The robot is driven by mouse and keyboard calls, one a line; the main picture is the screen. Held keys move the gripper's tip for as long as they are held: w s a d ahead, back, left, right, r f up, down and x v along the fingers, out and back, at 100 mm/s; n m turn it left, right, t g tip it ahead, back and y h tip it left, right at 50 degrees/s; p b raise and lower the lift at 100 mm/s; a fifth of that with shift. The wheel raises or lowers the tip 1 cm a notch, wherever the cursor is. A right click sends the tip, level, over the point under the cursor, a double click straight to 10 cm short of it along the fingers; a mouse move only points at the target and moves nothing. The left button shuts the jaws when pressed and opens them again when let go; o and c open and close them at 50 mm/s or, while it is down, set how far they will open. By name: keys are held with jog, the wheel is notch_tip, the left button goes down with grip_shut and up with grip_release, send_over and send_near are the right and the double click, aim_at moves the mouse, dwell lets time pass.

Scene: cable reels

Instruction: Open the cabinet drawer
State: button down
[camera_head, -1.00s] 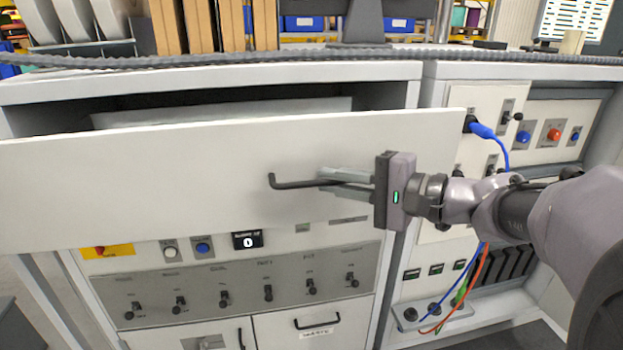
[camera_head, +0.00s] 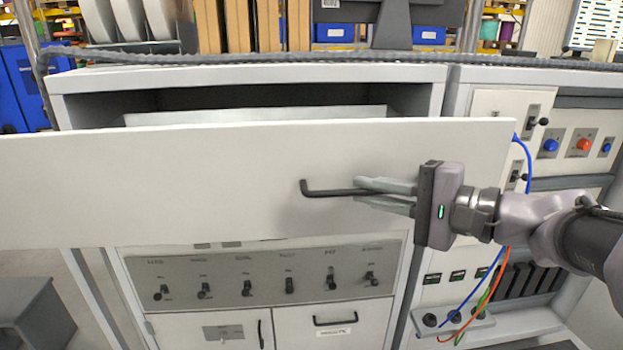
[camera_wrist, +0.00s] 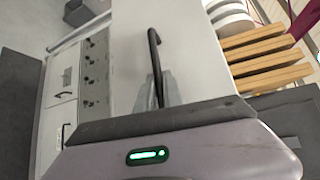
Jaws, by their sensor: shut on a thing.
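The cabinet drawer (camera_head: 180,185) has a wide white front and stands pulled out from the cabinet (camera_head: 250,75), with a dark gap above and behind it. Its black bar handle (camera_head: 318,192) runs sideways across the front. My gripper (camera_head: 368,190) comes from the right and is shut on the right part of the handle; the fingers hide that end. In the wrist view the handle (camera_wrist: 154,50) rises from between the fingers (camera_wrist: 158,92), against the white drawer front (camera_wrist: 190,60).
Below the drawer is a grey switch panel (camera_head: 265,275) with smaller doors under it. To the right is a panel with buttons (camera_head: 568,145) and blue and orange cables (camera_head: 505,270) near my arm. Boards and reels stand on top. A grey box (camera_head: 38,310) sits at lower left.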

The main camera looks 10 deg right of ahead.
jog(key=c, duration=1.5)
grip_release()
jog(key=p+v, duration=0.3)
jog(key=v, duration=1.4)
jog(key=shift+s+p, duration=0.2)
jog(key=shift+p, duration=0.1)
